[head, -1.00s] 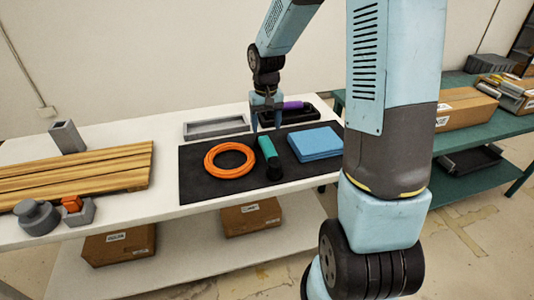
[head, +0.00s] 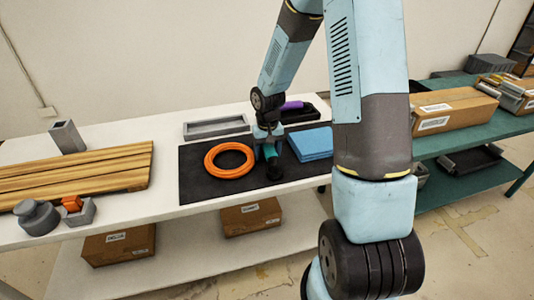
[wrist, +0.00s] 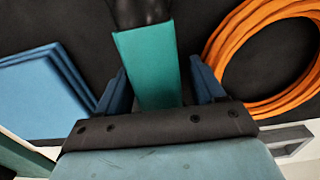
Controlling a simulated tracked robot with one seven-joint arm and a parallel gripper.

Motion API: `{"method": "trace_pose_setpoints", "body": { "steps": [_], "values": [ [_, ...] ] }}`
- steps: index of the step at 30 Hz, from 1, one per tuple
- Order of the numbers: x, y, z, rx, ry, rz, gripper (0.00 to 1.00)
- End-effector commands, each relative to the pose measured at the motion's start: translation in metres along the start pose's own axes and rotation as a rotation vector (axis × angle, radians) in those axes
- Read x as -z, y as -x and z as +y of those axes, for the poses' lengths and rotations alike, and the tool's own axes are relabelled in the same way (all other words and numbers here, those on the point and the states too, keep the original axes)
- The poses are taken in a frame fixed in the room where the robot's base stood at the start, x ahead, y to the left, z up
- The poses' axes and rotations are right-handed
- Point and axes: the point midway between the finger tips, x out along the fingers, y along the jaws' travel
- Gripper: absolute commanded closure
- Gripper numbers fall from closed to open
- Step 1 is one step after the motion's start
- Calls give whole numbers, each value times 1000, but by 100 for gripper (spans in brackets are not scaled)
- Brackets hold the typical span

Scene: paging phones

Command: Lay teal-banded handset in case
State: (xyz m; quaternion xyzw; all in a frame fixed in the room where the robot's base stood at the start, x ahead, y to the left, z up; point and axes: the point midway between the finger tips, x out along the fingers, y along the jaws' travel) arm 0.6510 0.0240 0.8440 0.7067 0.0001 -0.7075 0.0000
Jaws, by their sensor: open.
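The teal-banded handset (head: 270,152) lies on the black mat (head: 205,185), its black end towards the front edge. In the wrist view its teal band (wrist: 150,65) runs between my two blue fingers. My gripper (head: 268,140) is open and down over the band, with a finger on each side; small gaps seem to remain. A shallow grey open case (head: 216,127) sits behind the mat and looks empty; its corner shows in the wrist view (wrist: 290,142). A purple-banded handset (head: 292,105) lies in a black tray (head: 312,114) at the back right.
An orange cable coil (head: 229,160) lies just left of the handset, and blue folded sheets (head: 311,144) lie just right. Wooden planks (head: 80,170), grey blocks (head: 38,216) and an upright grey box (head: 67,137) occupy the left of the table.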

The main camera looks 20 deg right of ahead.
Motion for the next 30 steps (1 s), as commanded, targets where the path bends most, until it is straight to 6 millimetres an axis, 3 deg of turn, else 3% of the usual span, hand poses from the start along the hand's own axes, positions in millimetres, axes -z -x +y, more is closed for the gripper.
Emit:
{"method": "trace_pose_setpoints", "body": {
  "steps": [11,30],
  "values": [
    [0,-9,0,0,-1,1,32],
    [0,-8,0,0,-1,1,93]
  ]
}}
